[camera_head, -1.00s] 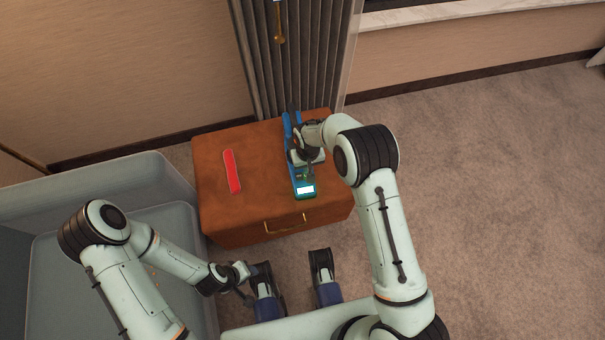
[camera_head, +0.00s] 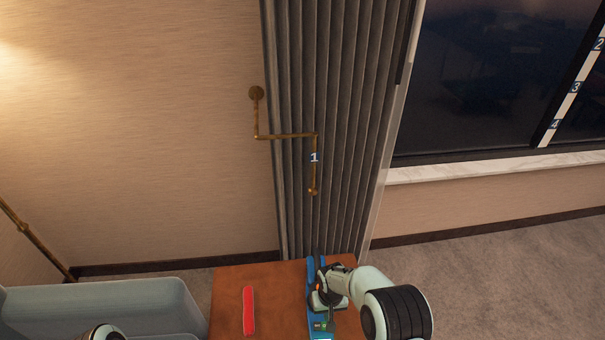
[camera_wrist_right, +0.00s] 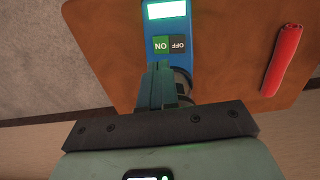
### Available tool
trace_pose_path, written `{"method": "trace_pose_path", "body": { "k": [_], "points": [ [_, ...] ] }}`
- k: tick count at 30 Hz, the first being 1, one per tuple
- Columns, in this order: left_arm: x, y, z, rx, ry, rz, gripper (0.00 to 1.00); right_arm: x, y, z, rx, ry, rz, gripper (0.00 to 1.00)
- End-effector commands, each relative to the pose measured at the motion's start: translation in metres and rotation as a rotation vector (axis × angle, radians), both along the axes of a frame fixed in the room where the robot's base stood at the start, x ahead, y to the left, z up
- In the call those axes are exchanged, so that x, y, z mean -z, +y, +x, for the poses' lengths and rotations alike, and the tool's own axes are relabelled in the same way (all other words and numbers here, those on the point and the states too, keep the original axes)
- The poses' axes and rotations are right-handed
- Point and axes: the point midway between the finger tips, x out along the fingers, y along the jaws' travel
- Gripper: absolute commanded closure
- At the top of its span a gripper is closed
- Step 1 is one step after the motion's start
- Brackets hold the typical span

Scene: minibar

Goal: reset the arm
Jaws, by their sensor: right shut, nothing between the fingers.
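My right gripper (camera_head: 322,322) is low in the head view, over the blue device on the brown leather-topped stand. In the right wrist view, its fingers (camera_wrist_right: 161,70) are shut and empty. Their tips are just beside the green and black ON/OFF switch (camera_wrist_right: 169,45) of the blue device (camera_wrist_right: 178,28); I cannot tell whether they touch it. The device has a lit screen (camera_wrist_right: 167,9). In the head view the hand covers much of the blue device (camera_head: 313,270). Only a joint of my left arm shows at the bottom left; its gripper is out of view.
A red bar-shaped object (camera_head: 249,310) lies on the brown stand (camera_head: 281,300), left of the device. A grey-blue armchair (camera_head: 150,295) stands at the left. A curtain (camera_head: 345,120) and a brass wall pipe (camera_head: 285,136) are behind. Carpet (camera_head: 500,265) is open at the right.

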Motion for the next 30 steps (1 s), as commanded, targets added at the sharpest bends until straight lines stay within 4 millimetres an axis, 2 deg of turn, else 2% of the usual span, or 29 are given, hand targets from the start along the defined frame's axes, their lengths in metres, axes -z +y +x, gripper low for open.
{"method": "trace_pose_path", "body": {
  "k": [4,7,11,12,16,21,26,30],
  "points": [
    [0.0,0.0,-0.001,0.001,0.003,-0.001,0.57,0.01,-0.003,-0.009,0.008,0.011,0.012,1.0],
    [0.0,-0.002,-0.004,0.005,0.012,-0.005,0.57,0.036,-0.01,-0.037,0.034,0.037,0.053,1.0],
    [0.0,-0.005,-0.012,0.012,0.034,-0.013,0.57,0.081,-0.017,-0.104,0.104,0.075,0.14,1.0],
    [0.0,-0.006,-0.015,0.015,0.042,-0.016,0.57,0.091,-0.018,-0.127,0.13,0.085,0.168,1.0],
    [0.0,-0.009,-0.023,0.022,0.065,-0.024,0.57,0.109,-0.016,-0.196,0.221,0.098,0.237,1.0],
    [0.0,-0.011,-0.03,0.03,0.086,-0.033,0.57,0.107,-0.01,-0.263,0.316,0.105,0.284,1.0],
    [0.0,-0.013,-0.036,0.037,0.105,-0.04,0.57,0.093,-0.005,-0.313,0.396,0.106,0.304,1.0],
    [-0.032,-0.014,-0.038,0.041,0.114,-0.042,0.57,0.061,-0.004,-0.313,0.391,0.105,0.304,1.0]
  ]
}}
